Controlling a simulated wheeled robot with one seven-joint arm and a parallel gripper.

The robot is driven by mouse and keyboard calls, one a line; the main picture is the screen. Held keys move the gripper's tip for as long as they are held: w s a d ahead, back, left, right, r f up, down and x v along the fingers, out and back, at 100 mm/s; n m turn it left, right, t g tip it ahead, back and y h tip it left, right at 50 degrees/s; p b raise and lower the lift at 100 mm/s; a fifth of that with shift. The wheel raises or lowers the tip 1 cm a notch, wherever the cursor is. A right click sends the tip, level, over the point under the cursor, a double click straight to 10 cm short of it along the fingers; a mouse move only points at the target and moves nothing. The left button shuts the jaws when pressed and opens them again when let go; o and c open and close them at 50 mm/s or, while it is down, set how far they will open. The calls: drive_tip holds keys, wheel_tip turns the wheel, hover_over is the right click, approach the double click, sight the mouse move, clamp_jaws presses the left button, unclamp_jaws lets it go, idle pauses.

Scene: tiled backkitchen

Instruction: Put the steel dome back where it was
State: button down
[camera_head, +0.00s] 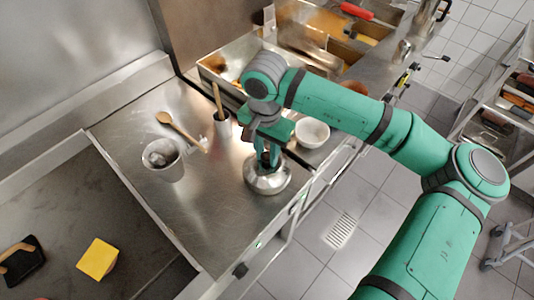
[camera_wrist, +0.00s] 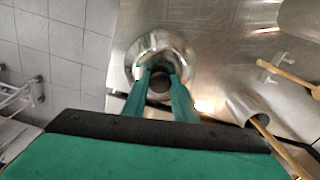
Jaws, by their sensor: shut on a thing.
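The steel dome (camera_head: 268,184) is a shiny round cover at the right edge of the steel counter (camera_head: 212,225). My gripper (camera_head: 267,164) points down over it, its fingers shut on the top of the dome. The wrist view shows the dome (camera_wrist: 158,42) upright below, with the green fingers (camera_wrist: 159,78) on either side of its top. The fingers hide part of the dome's top. I cannot tell whether its rim touches the counter.
A white bowl (camera_head: 312,132) stands behind the dome. A yellow block (camera_head: 97,259) lies at lower left. The counter's front middle is clear.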

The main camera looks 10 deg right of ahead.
drive_tip(key=shift+f, duration=0.3)
drive_tip(key=shift+f, duration=0.15)
drive_tip(key=c, duration=1.4)
unclamp_jaws()
drive_tip(key=shift+c, duration=0.2)
wheel_tip(320, 180, up, 12)
drive_tip(key=shift+r, duration=0.2)
